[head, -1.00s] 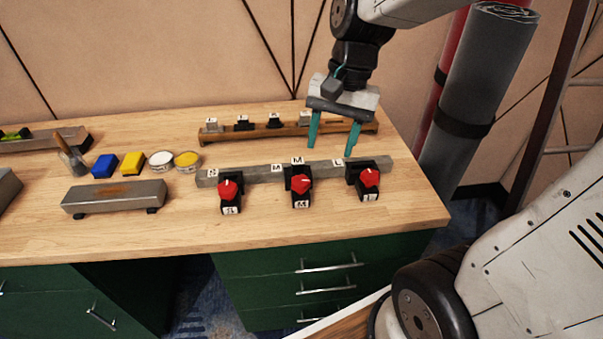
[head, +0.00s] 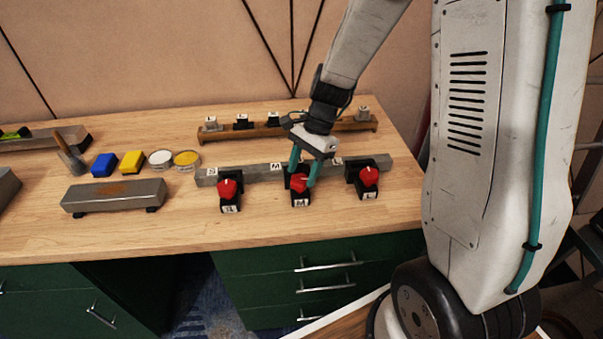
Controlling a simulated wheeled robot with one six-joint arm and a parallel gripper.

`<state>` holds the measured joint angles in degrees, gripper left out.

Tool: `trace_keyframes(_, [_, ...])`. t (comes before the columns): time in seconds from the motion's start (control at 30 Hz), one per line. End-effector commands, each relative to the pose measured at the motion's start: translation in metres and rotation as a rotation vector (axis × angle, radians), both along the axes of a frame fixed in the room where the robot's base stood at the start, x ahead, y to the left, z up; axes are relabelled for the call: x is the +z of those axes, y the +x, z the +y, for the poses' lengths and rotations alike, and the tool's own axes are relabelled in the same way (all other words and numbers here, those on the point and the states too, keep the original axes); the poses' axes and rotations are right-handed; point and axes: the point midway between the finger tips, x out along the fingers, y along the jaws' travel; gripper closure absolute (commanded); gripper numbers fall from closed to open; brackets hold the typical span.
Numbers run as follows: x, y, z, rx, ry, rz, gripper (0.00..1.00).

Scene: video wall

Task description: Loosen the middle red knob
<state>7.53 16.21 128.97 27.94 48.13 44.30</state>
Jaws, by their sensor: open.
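Three red knobs on black clamp blocks sit along a grey metal bar (head: 262,172) on the workbench. The middle red knob (head: 299,183) is above a label marked M. The left red knob (head: 228,188) and the right red knob (head: 369,176) stand clear on either side. My gripper (head: 302,180) is open, pointing down, with its teal fingers on either side of the middle knob. The fingers partly hide the knob and its block, and I cannot tell if they touch it.
Behind stands a wooden rack (head: 222,133) with several small labelled blocks. To the left are a grey block (head: 115,196), a blue block (head: 104,164), a yellow block (head: 132,162) and two round tins (head: 174,160). The front strip of the bench is clear.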

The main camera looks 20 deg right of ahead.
Motion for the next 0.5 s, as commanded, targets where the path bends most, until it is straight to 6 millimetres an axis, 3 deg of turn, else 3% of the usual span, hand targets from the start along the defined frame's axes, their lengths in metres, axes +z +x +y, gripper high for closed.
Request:
trace_keyframes(0.17, [-0.0123,-0.0016,0.0051,0.001,-0.001,0.0,0.48])
trace_keyframes(0.43, [-0.0135,-0.0018,0.0055,0.001,-0.001,-0.001,0.48])
trace_keyframes(0.5, [-0.0135,-0.0018,0.0055,0.001,-0.001,-0.001,0.68])
